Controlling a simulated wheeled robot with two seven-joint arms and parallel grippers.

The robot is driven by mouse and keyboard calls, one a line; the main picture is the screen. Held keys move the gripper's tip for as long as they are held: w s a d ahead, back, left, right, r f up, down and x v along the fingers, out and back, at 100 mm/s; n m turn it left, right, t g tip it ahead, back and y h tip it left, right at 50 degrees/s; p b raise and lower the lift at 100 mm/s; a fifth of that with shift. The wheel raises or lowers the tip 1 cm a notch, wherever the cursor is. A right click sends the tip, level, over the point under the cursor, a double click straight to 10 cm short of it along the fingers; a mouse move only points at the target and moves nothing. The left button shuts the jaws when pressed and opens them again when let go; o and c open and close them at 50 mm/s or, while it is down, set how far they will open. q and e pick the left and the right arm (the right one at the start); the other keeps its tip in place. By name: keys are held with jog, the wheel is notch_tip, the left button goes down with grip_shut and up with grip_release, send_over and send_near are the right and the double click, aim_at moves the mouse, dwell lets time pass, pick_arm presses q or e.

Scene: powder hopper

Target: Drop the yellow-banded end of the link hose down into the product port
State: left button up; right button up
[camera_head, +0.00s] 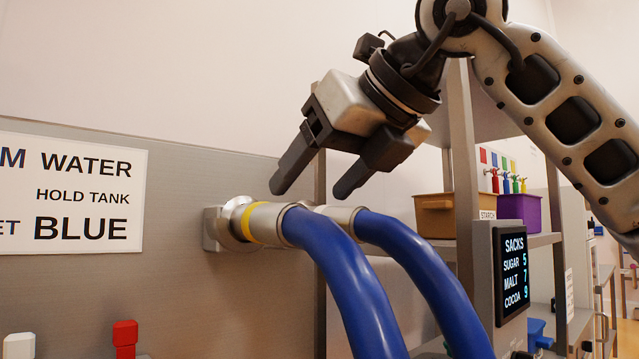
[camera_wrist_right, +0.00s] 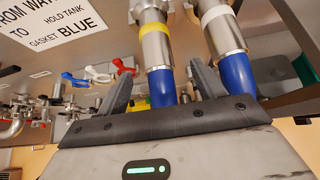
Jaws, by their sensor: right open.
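The link hose is blue (camera_head: 350,275), with a silver end carrying a yellow band (camera_head: 245,222). That end sits against a silver fitting (camera_head: 216,228) on the grey wall panel. In the right wrist view the yellow-banded end (camera_wrist_right: 155,47) stands beside a second silver end with a white band (camera_wrist_right: 216,14). My right gripper (camera_head: 309,190) is open and empty, its fingers pointing down just above the silver ends. In the right wrist view the yellow-banded hose appears between its fingers (camera_wrist_right: 160,84). I cannot tell which fitting is the product port. My left gripper is out of view.
A sign (camera_head: 75,192) is on the panel at left. Red (camera_head: 125,335) and white (camera_head: 18,346) handles stand below it. A shelf with an orange bin (camera_head: 436,215) and purple bin (camera_head: 518,212), and a sacks display (camera_head: 513,272), stand at right.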

aim_at(278, 219)
jog(key=shift+w+a+f, duration=0.25)
jog(key=shift+a+f, duration=0.15)
jog(key=shift+a, duration=0.1)
jog(key=x, duration=0.6)
jog(key=shift+w+a+f, duration=0.15)
jog(key=shift+w, duration=0.05)
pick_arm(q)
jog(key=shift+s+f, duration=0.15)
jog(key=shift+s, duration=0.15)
pick_arm(e)
jog(key=shift+w+a+f, duration=0.25)
jog(key=shift+w, duration=0.15)
jog(key=shift+c, duration=0.3)
